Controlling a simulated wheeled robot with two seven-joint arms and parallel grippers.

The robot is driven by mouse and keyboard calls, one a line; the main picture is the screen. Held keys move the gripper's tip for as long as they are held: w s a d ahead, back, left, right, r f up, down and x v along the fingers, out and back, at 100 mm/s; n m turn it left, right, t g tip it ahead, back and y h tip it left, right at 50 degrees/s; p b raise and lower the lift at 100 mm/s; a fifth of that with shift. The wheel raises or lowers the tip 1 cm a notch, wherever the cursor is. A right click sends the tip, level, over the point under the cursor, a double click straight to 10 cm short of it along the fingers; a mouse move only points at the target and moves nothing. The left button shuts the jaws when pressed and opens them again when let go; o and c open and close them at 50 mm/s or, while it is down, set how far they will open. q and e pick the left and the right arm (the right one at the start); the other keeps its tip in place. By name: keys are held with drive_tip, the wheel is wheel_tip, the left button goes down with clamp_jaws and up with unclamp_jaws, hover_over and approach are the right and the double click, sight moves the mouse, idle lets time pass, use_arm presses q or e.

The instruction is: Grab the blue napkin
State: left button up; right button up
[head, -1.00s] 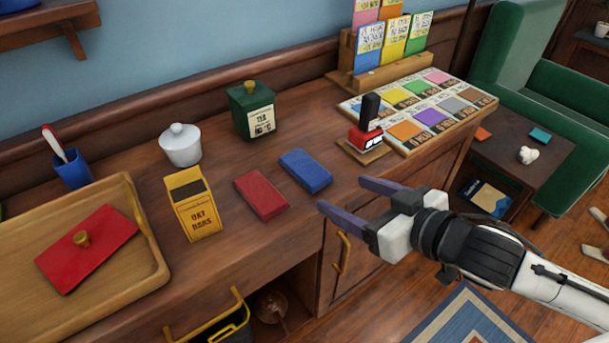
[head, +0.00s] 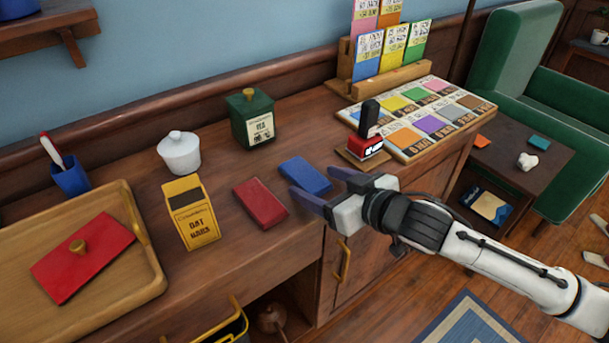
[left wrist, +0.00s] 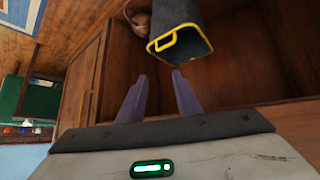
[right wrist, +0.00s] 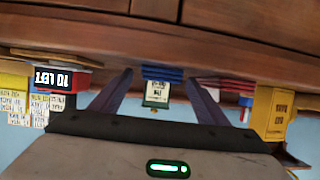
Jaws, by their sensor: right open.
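The blue napkin (head: 306,171) is a folded flat block on the wooden counter, beside a red folded napkin (head: 260,203). My right gripper (head: 312,182) is open and empty at the counter's front edge. Its fingertips point at the blue napkin, one towards each side of its near end. In the right wrist view the blue napkin (right wrist: 162,73) shows between the spread fingers, seen upside down. Whether the fingers touch it cannot be told. My left gripper is outside the head view; in the left wrist view its fingers (left wrist: 159,76) are apart with nothing held.
A red-and-black stamp (head: 366,145) stands right of the napkin. A yellow box (head: 192,215), a white lidded jar (head: 180,153) and a green tea tin (head: 251,120) stand left and behind. A yellow-rimmed dark bin (left wrist: 180,45) is in front of my left gripper.

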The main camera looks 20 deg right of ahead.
drive_tip(key=c, duration=1.1)
